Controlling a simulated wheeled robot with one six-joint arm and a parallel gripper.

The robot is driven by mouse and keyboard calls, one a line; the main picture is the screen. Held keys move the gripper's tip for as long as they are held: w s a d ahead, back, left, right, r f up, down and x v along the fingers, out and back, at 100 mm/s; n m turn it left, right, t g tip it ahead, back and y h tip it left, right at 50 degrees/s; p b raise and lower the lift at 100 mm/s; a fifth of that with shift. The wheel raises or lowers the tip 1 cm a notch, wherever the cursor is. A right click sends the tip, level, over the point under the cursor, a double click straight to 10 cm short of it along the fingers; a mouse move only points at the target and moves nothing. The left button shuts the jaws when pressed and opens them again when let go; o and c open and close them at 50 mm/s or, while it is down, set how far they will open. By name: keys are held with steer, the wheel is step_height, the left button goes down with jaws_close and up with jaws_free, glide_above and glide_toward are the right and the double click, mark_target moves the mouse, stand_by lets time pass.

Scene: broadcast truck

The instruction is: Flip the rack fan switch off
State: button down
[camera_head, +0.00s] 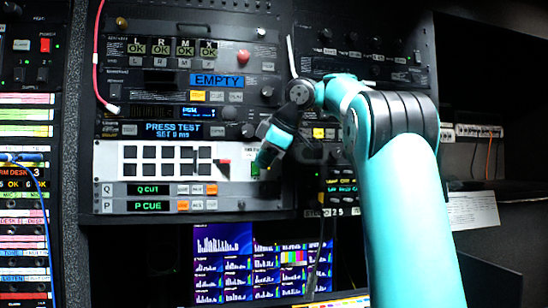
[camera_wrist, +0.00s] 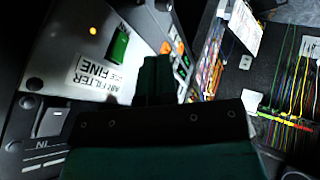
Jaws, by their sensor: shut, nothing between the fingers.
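A green rocker switch (camera_wrist: 119,45) sits on a pale panel in the wrist view, above a white label that partly reads "FILTER" and "FINE". I cannot read a label naming the rack fan, so I cannot tell for sure that this is its switch. In the head view a small green patch (camera_head: 255,169) shows at the right end of the white button panel, just below my fingertips. My gripper (camera_head: 262,160) is shut and empty, in front of that panel end. In the wrist view its closed fingers (camera_wrist: 157,68) lie right of the label, apart from the green rocker.
A red cable (camera_head: 97,60) hangs across the rack. A monitor (camera_head: 265,265) stands below.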

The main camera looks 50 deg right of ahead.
mark_target(252, 171)
steer(key=shift+w+d+f+p, duration=0.1)
steer(key=shift+w+d+p, duration=0.35)
steer(key=shift+w, duration=0.2)
steer(key=shift+w+d+p, duration=0.35)
steer(key=shift+w+p, duration=0.05)
steer(key=shift+w, duration=0.25)
steer(key=shift+w+d+f+p, duration=0.1)
steer(key=shift+w+d+p, duration=0.35)
steer(key=shift+w, duration=0.2)
steer(key=shift+w+d+r, duration=0.1)
steer(key=shift+w, duration=0.1)
steer(key=shift+r+p, duration=0.1)
steer(key=shift+p, duration=0.2)
